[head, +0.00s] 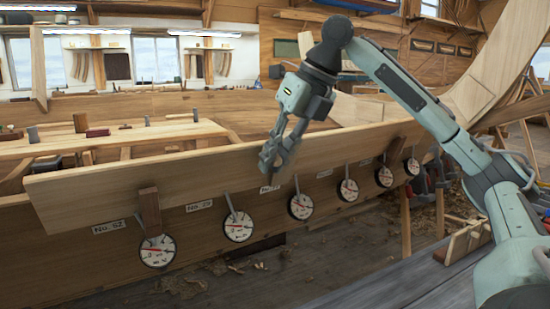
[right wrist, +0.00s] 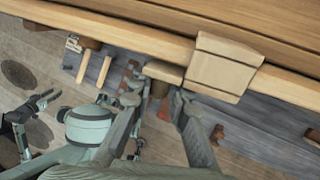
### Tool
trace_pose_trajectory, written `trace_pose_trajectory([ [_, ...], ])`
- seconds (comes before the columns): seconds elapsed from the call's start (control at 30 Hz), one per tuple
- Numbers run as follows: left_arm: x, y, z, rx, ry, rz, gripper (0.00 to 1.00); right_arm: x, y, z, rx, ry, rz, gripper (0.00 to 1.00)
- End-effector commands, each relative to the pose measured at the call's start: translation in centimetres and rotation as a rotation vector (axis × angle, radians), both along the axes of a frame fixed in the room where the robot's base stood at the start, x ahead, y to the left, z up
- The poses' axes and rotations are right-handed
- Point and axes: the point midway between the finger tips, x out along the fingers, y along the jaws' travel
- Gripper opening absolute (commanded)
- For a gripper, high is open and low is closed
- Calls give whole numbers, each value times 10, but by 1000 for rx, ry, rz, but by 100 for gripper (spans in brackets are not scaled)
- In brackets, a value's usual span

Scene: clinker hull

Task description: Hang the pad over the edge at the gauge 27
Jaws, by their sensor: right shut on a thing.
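My right gripper (head: 272,160) is at the upper edge of the long pale plank (head: 90,190). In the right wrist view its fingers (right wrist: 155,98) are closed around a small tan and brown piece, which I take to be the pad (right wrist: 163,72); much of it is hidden. The pad touches or nearly touches the edge; I cannot tell which. Round white gauges hang in a row along the plank. Below the gripper is a small label (head: 270,188), partly covered and hard to read, with a gauge (head: 301,206) just right of it. My left gripper (right wrist: 40,108) shows small in the right wrist view.
A tan block (right wrist: 222,65) sits over the edge close beside my right fingers in the wrist view. Benches with tools stand behind the plank.

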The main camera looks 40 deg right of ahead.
Motion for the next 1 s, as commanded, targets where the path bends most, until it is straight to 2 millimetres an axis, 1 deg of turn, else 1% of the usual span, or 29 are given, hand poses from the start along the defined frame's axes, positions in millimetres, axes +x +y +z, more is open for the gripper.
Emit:
trace_pose_trajectory([
  [0.3, 0, 0, -1, 0, 0, 0, 37, 2, -1, -5, 0, 0, 0, 0],
  [0.33, 0, 0, -1, 0, 0, 0, 37, 2, -1, -5, 0, 0, 0, 17],
  [0.5, 0, 0, -1, 0, 0, 0, 37, 2, 0, -4, 0, 0, 0, 38],
  [0.53, 0, 0, -1, 0, 0, 0, 37, 2, 0, -4, 0, 0, 0, 41],
  [0.83, 0, 0, -1, 0, -1, 1, 37, 1, -1, -3, 0, 0, 0, 41],
  [0.93, 0, 0, -1, 0, -1, 1, 37, -1, -1, 4, 1, -3, 1, 41],
  [1.0, 0, 0, -1, 0, -1, 1, 37, -5, -3, 13, 1, -4, 1, 41],
])
